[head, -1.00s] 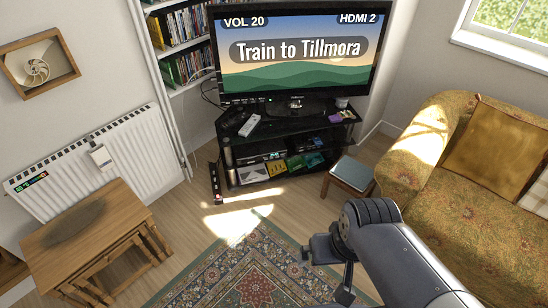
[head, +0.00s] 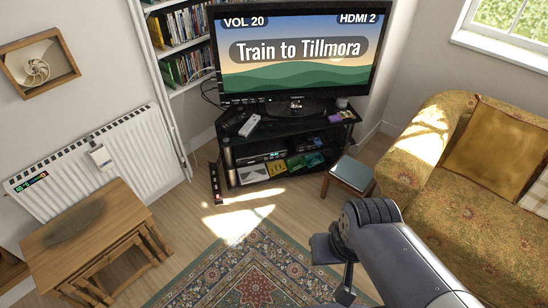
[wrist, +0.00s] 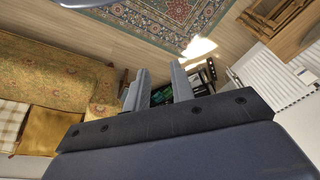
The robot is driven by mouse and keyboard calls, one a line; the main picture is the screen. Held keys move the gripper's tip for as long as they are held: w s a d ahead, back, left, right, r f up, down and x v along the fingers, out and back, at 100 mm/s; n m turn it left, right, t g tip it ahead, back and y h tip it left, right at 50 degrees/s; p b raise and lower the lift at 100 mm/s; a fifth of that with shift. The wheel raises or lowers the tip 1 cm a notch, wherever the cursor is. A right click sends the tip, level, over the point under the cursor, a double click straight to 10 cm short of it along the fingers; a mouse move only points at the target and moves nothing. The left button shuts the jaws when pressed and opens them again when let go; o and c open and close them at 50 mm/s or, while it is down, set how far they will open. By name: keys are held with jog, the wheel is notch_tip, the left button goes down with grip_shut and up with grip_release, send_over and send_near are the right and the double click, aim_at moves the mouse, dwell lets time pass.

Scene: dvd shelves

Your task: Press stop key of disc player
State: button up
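The disc player appears to be the slim dark box with a small lit display (head: 262,157) on the middle shelf of the black TV stand (head: 290,128). Its keys are too small to make out. My gripper shows in the wrist view (wrist: 158,80), with its two grey fingers apart and nothing between them. In the head view my arm is at the lower right, in front of the stand and well short of it. In the wrist view, part of the stand's dark shelves shows beyond the fingers, and the player cannot be told apart there.
A television (head: 296,50) showing "Train to Tillmora" stands on the stand, with a white remote (head: 249,125) to its left. A small stool (head: 352,174) is right of the stand, near the sofa (head: 450,180). Wooden nesting tables (head: 90,225) are at left. The rug (head: 240,270) is clear.

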grip_shut()
dwell(0.6)
